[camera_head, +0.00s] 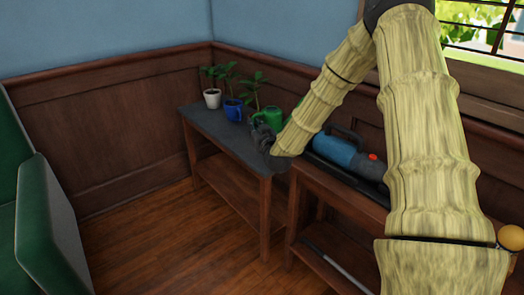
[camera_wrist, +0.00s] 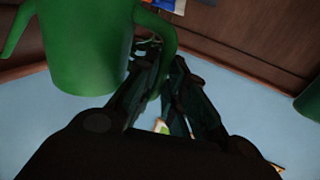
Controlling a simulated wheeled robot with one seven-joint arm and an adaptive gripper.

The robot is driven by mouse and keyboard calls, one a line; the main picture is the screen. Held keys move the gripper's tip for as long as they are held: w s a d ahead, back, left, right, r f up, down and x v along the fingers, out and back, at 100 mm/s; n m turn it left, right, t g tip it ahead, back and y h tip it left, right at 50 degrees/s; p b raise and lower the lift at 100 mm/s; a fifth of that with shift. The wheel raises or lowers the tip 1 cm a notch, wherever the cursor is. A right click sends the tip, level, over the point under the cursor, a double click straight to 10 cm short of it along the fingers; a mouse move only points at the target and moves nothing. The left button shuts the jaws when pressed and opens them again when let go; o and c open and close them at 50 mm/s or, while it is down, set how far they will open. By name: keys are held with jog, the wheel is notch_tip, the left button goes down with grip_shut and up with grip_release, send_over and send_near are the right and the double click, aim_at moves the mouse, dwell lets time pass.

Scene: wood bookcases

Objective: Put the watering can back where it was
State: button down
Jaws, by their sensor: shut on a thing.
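The green watering can (camera_head: 271,115) is at the right end of the grey-topped table (camera_head: 217,127), beside the potted plants. In the wrist view its green body (camera_wrist: 85,45) fills the upper left, with the curved handle on its right side. My gripper (camera_head: 262,134) is just in front of the can in the head view. In the wrist view my gripper (camera_wrist: 163,72) has its dark fingers closed around the lower part of the handle. I cannot tell whether the can's base touches the tabletop.
A white pot (camera_head: 212,99) and a blue pot (camera_head: 234,110) with plants stand left of the can. A blue handheld tool (camera_head: 340,150) with a red button lies on the wooden table at right. A green armchair (camera_head: 60,225) stands at left. The floor (camera_head: 170,240) between is clear.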

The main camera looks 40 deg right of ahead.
jog(key=shift+f+b, duration=0.65)
jog(key=shift+f, duration=3.5)
jog(key=shift+f, duration=0.1)
jog(key=c, duration=1.5)
grip_release()
jog(key=shift+f, duration=0.15)
